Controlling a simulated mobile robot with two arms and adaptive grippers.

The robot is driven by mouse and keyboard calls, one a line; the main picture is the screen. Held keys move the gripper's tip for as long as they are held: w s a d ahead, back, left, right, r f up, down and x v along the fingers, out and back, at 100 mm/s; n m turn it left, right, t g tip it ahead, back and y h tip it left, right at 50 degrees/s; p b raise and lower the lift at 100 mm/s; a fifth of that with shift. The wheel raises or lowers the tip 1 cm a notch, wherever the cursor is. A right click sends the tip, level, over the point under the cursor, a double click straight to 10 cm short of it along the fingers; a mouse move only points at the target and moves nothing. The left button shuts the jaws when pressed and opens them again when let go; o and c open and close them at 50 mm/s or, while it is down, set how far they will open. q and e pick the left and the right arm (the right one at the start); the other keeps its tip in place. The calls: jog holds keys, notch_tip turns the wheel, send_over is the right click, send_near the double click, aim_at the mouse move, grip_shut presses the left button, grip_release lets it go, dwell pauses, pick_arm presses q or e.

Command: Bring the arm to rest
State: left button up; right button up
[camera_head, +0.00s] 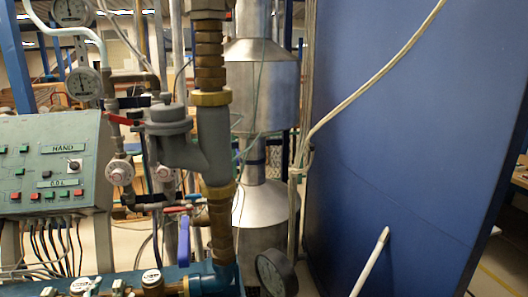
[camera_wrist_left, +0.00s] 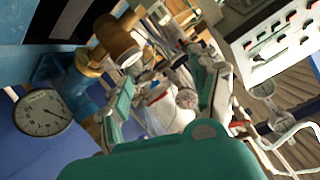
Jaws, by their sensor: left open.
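My left gripper (camera_wrist_left: 168,88) shows in the left wrist view, with its green palm across the bottom and two green-padded fingers spread apart. It is open, and nothing is seen held between the fingers. Pipes, valves and a small round dial lie behind the gap; their distance is hard to tell. Neither arm nor gripper shows in the head view. My right gripper is in neither view.
In the head view, a control panel (camera_head: 50,160) stands left, pipework with a grey meter body (camera_head: 180,137) in the middle, a black gauge (camera_head: 275,272) low, and a blue wall panel (camera_head: 420,150) right. A gauge (camera_wrist_left: 42,112) is left of the gripper in the wrist view.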

pick_arm(q)
jog(key=s+d+f+g+h, duration=0.1)
jog(key=s+d+f+g, duration=0.2)
jog(key=s+d+f, duration=0.45)
jog(key=s+d+f+g+h, duration=0.15)
jog(key=s+f+g, duration=0.3)
jog(key=s, duration=0.55)
jog(key=s+d+f+g, duration=0.3)
jog(key=s+d+f, duration=0.25)
jog(key=s, duration=0.35)
notch_tip(320, 180, down, 29)
jog(key=s+a+b, duration=0.1)
jog(key=s+b, duration=0.1)
jog(key=b, duration=0.1)
jog(key=s+a+f+g+b, duration=0.2)
jog(key=s+a+f, duration=0.1)
jog(key=s+f, duration=1.3)
notch_tip(320, 180, down, 2)
jog(key=shift+f, duration=0.15)
